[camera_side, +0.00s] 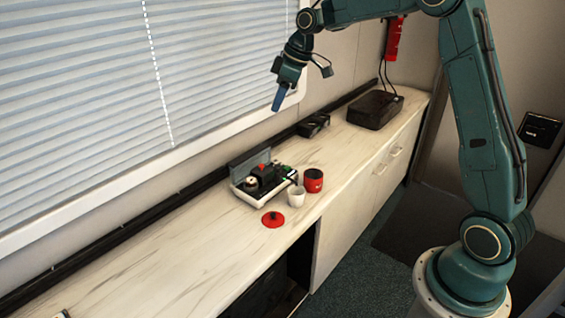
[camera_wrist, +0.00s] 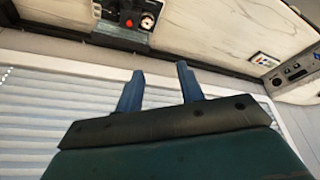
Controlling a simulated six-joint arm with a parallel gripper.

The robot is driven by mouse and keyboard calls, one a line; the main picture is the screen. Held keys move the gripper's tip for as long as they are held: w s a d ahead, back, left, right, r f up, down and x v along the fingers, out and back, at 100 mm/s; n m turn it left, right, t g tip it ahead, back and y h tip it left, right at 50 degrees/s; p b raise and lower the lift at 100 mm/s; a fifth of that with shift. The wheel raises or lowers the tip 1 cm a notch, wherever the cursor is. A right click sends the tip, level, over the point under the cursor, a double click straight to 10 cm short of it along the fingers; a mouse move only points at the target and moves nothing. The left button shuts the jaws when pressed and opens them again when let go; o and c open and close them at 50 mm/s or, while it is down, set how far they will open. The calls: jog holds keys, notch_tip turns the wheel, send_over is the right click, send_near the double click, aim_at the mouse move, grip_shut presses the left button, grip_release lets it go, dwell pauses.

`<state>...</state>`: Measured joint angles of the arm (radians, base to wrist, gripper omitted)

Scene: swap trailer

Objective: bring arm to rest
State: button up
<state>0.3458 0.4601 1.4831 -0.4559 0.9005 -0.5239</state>
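My gripper (camera_side: 280,97) hangs above the counter near the window blinds, well clear of the counter top, with blue fingers pointing down. In the wrist view the two blue fingers (camera_wrist: 158,90) stand apart with nothing between them. My teal arm rises from its base at the right and bends over at the top of the side view. The counter (camera_side: 190,245) is pale wood-look and runs along the wall. Nothing touches the gripper in either view.
An open device case (camera_side: 262,181) stands on the counter with a white cup (camera_side: 296,196), a red cup (camera_side: 313,181) and a red lid (camera_side: 273,219) beside it. A black box (camera_side: 375,110) lies farther back. The blinds (camera_side: 90,90) are close to the gripper.

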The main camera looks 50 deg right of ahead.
jog(key=s+a+r+m, duration=0.1)
jog(key=s+a+r, duration=0.2)
jog(key=s, duration=0.2)
jog(key=s+a+r+m+h, duration=0.1)
jog(key=s+a+r, duration=0.15)
jog(key=s, duration=0.35)
jog(key=s+a+r+m, duration=0.1)
jog(key=s+a+r, duration=0.2)
jog(key=s, duration=0.2)
jog(key=s+a+f+m+t, duration=0.1)
jog(key=s+f, duration=0.1)
jog(key=s, duration=0.7)
jog(key=s+a+f+m+t+h, duration=0.1)
jog(key=s+f+m, duration=0.1)
jog(key=s, duration=0.8)
jog(key=shift+f+m, duration=0.25)
jog(key=shift+m, duration=0.05)
